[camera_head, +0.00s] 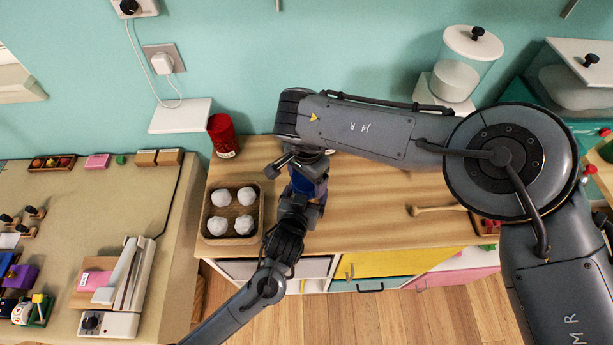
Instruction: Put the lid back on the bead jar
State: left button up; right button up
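No jar clearly recognisable as the bead jar shows; it may be hidden behind my arms. A clear jar (455,75) with a white, black-knobbed lid (473,42) on it stands on a small wall shelf at upper right; I see no beads in it. My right arm reaches across from the right, and my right gripper (284,164) is low over the wooden counter, near its back left. My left arm comes up from the bottom, its wrist end just below the right one. The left gripper cannot be made out there. The opening of the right gripper and anything held are unclear.
A basket (208,232) with several white balls sits left of my wrists. A red cup (223,136) stands behind it. A wooden spoon-like tool (437,209) lies to the right beside a small tray (484,227). The counter (380,225) between is clear. Another lidded container (584,90) is far right.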

jog(key=c, duration=0.6)
jog(key=m, duration=0.3)
jog(key=o, duration=1.1)
jog(key=shift+r, duration=2.3)
